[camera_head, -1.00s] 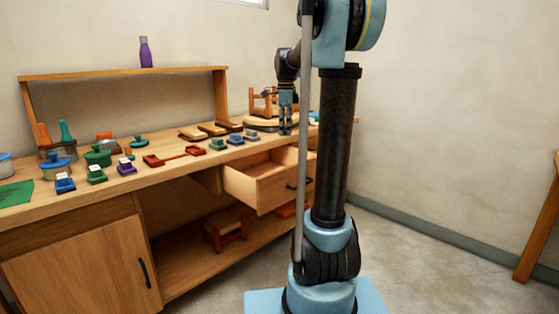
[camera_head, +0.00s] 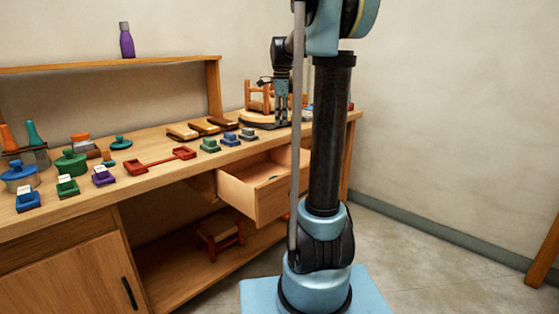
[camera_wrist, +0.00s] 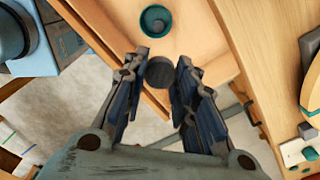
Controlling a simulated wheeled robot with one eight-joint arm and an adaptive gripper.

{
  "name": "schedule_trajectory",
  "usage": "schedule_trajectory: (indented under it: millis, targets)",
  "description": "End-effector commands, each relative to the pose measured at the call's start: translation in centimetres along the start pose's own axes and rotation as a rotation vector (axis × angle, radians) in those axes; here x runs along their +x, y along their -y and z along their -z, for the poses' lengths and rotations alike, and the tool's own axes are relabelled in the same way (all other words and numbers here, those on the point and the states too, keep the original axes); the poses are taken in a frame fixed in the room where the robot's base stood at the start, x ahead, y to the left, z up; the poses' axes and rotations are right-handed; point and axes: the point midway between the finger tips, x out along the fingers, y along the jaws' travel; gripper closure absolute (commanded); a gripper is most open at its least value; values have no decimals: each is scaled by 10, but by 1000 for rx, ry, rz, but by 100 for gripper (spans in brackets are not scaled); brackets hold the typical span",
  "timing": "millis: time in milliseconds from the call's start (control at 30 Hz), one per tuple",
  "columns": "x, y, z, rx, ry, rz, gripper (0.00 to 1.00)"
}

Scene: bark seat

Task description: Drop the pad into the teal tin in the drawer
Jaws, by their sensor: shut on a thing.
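My gripper (camera_wrist: 160,75) is shut on a dark round pad (camera_wrist: 159,72), held between the fingertips in the wrist view. The teal tin (camera_wrist: 146,29) is a small round open tin with a grey piece inside. It sits in the open drawer (camera_wrist: 120,62), beyond the fingertips and apart from the pad. In the head view my gripper (camera_head: 281,117) hangs pointing down by the bench's right part, and the pad cannot be made out there. The wooden drawer (camera_head: 240,196) is pulled out below the bench top.
The bench top (camera_head: 150,190) carries a red tool (camera_head: 160,162), several small coloured blocks and lidded pots. A small wooden stool (camera_head: 258,100) stands on a round board behind my gripper. Another stool (camera_head: 220,235) is on the lower shelf.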

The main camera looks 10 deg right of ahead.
Motion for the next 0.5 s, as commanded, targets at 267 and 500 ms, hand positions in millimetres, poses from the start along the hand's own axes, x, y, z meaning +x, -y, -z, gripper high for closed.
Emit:
schedule_trajectory:
  millis: [267,500]
  targets:
    - [4,0,-4,-15,0,0,81]
    - [57,8,-8,-188,0,0,81]
